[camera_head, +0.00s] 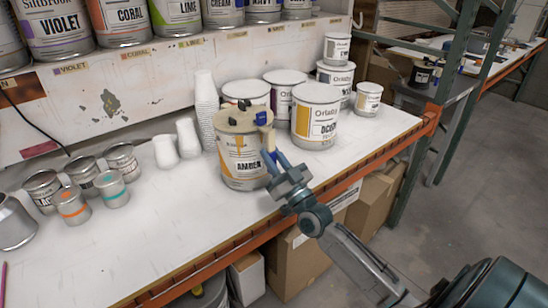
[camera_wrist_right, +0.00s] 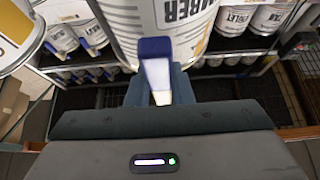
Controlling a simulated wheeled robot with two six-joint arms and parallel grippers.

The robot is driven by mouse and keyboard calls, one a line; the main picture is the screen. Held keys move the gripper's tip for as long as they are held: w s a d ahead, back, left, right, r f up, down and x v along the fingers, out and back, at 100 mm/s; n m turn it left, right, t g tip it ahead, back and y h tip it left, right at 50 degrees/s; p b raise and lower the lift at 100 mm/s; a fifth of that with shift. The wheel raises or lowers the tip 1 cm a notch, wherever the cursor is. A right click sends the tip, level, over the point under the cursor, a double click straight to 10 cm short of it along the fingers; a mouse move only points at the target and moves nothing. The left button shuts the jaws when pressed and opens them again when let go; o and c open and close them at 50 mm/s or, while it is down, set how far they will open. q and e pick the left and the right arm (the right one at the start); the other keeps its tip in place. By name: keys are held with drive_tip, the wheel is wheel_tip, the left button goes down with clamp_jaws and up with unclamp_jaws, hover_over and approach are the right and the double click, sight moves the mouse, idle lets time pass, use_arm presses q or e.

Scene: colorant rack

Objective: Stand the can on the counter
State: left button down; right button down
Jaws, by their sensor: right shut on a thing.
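The can (camera_head: 240,155) labelled AMBER is a large white and yellow tin with a beige top. In the head view it looks nearly upright at the counter's front part. I cannot tell whether its base touches the counter (camera_head: 150,225). My right gripper (camera_head: 276,160) is at its right front side, shut on its blue-and-white handle. In the right wrist view the can (camera_wrist_right: 190,14) fills the top middle, and the handle (camera_wrist_right: 157,65) sits between the fingers of my right gripper (camera_wrist_right: 160,88). The fingertips are partly hidden by the handle. My left gripper is not in view.
White tins (camera_head: 316,115) stand close behind and right of the can. Paper cup stacks (camera_head: 206,100) are behind left. Small tins (camera_head: 73,206) stand at the left. A shelf of labelled tins (camera_head: 122,20) runs along the back. Bare counter lies left of the can.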

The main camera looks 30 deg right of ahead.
drive_tip(key=shift+s+f, duration=0.2)
drive_tip(key=shift+f, duration=0.25)
drive_tip(key=c, duration=1.6)
unclamp_jaws()
drive_tip(key=shift+f, duration=0.35)
drive_tip(key=o, duration=0.3)
drive_tip(key=shift+w, duration=0.1)
drive_tip(key=shift+o, duration=0.2)
drive_tip(key=shift+r, duration=0.1)
drive_tip(key=b+v, duration=0.1)
drive_tip(key=v, duration=1.1)
drive_tip(key=shift+r, duration=0.15)
